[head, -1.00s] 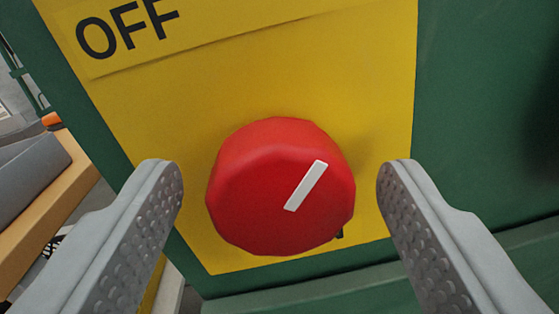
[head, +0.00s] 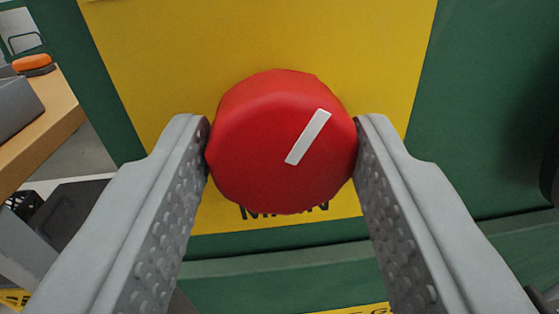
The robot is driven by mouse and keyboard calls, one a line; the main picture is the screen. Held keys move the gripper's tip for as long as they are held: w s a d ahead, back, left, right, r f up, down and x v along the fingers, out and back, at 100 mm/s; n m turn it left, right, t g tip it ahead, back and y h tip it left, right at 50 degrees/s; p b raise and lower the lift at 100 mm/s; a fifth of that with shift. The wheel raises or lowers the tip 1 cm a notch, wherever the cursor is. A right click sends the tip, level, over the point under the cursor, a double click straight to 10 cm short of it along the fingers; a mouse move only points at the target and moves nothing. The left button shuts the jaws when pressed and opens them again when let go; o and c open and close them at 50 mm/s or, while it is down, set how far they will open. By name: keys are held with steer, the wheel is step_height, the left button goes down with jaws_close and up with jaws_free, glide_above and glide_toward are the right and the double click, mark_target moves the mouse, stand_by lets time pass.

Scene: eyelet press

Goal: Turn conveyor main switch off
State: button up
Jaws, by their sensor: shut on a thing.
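The conveyor main switch is a large red knob (head: 260,150) on a yellow plate (head: 290,35) fixed to a green panel. A white pointer mark (head: 308,137) on the knob slants up to the right. My gripper (head: 283,145) is shut on the knob, with one grey finger against its left side and one against its right. Black lettering below the knob is mostly hidden behind it. No OFF label shows in the present view.
The green panel (head: 490,110) surrounds the plate, with a green ledge below. At the left stands a wooden-topped bench (head: 60,108) with an orange item (head: 31,62) on it. Part of a dark round thing shows at the right edge.

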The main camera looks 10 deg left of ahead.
steer(key=n, duration=0.7)
steer(key=shift+f, duration=0.1)
steer(key=n+y, duration=0.1)
steer(key=n, duration=0.3)
steer(key=shift+f+n, duration=0.15)
steer(key=shift+n, duration=1.95)
steer(key=o, duration=1)
steer(key=shift+s, duration=0.1)
